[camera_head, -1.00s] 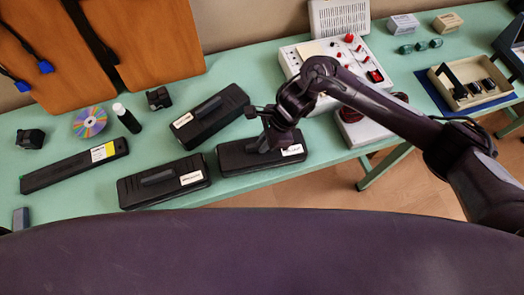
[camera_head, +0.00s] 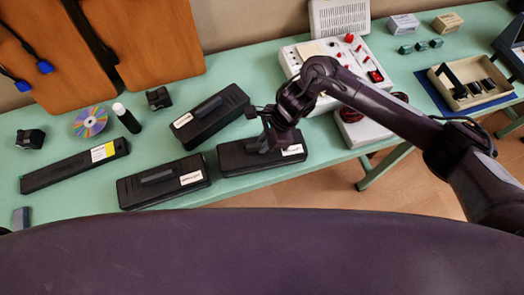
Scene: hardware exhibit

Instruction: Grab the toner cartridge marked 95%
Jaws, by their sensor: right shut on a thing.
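Three black toner cartridges with white labels lie on the green table. One is at the back (camera_head: 212,115), one at the front left (camera_head: 140,190), and one at the front right (camera_head: 236,158). The print on their labels is too small to read, so I cannot tell which is marked 95%. My right gripper (camera_head: 270,143) is over the front right cartridge and shut on its top handle, which the gripper mostly hides. That cartridge appears to rest on the table. My left gripper is not in view.
A long black cartridge with a yellow-and-white label (camera_head: 75,166) lies at the left, near a disc (camera_head: 90,122) and a dark bottle (camera_head: 127,118). A white device with red knobs (camera_head: 377,75) stands behind my right arm. The green table's front edge (camera_head: 330,160) is close to the held cartridge.

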